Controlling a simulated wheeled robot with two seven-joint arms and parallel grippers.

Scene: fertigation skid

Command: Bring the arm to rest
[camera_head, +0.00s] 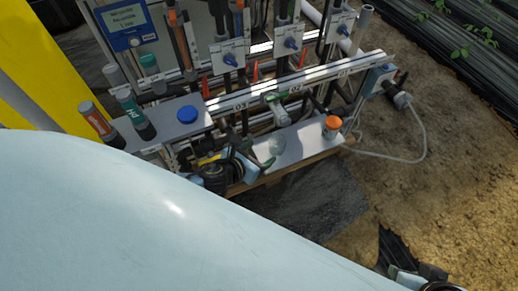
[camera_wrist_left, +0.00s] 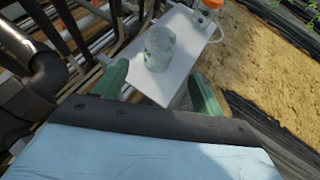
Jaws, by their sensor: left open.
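My left arm's pale blue shell fills the lower left of the head view. My left gripper (camera_head: 254,153) is low over the skid's front. Its green fingers stand apart, and in the left wrist view the open gripper (camera_wrist_left: 160,88) holds nothing between them. A clear glass vessel (camera_head: 277,145) stands on a pale plate (camera_head: 300,142) just beyond the fingertips. In the left wrist view the vessel (camera_wrist_left: 160,47) shows beyond the gap between the fingers, apart from them. My right gripper is not seen.
An orange-capped jar (camera_head: 332,127) stands on the same plate. A blue cap (camera_head: 187,114) sits on a grey shelf beside upright tubes (camera_head: 97,121). Pipes and blue-handled valves (camera_head: 290,43) crowd behind, with a rail (camera_head: 290,83) in front. Bare soil (camera_head: 440,190) lies right.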

